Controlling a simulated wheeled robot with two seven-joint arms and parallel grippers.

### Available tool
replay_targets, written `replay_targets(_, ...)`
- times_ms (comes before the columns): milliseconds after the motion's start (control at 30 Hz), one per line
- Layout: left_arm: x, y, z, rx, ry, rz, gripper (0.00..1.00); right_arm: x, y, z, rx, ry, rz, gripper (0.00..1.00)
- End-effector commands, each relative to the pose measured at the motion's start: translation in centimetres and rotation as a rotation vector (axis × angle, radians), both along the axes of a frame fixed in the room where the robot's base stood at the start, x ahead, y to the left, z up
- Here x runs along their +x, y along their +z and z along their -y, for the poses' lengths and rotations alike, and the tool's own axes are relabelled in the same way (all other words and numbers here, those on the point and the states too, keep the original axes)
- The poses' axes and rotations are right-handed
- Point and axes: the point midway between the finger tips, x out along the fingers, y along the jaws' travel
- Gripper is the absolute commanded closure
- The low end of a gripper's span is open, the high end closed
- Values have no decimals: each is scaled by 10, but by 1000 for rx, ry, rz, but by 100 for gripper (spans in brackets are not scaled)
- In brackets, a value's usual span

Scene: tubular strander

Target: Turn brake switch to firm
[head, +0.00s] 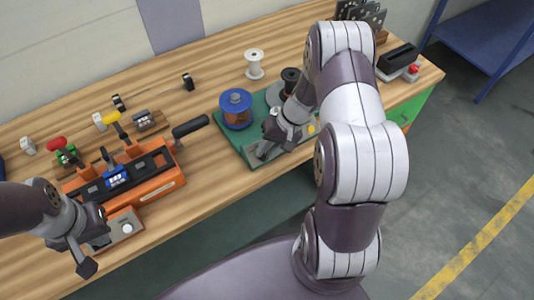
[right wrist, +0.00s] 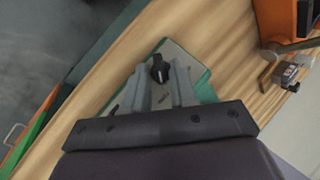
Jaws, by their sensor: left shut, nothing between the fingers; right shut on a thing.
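The brake switch (right wrist: 159,69) shows in the right wrist view as a black knob with a pale pointer line on a light plate. Small lettering lies beside it, too small to read. My right gripper (right wrist: 159,82) is shut on the knob, one grey finger on each side. In the head view my right gripper (head: 266,146) is at the front edge of the green board (head: 227,128) and hides the switch. My left gripper (head: 91,251) is shut and empty, over the front of the bench at the left.
A blue-topped spool (head: 236,108) stands on the green board beside my right gripper. A white spool (head: 254,65) stands behind. A red-button box (head: 412,72) is at the far right.

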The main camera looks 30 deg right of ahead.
Motion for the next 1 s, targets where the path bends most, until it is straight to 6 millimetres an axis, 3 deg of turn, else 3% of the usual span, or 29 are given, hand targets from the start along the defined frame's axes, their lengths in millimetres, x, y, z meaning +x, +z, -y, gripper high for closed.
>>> replay_targets(200, 0, -11, 0, 0, 0, 0, 100, -4, -5, -1, 55, -47, -14, 100)
replay_targets(767, 0, -13, 0, 0, 0, 0, 100, -5, -4, -1, 73, -64, -18, 100)
replay_targets(800, 0, -13, 0, 0, 0, 0, 100, -5, -4, -1, 73, -64, -18, 63)
replay_targets(1000, 0, -13, 0, 0, 0, 0, 100, -3, -3, 0, 70, -66, -13, 63)
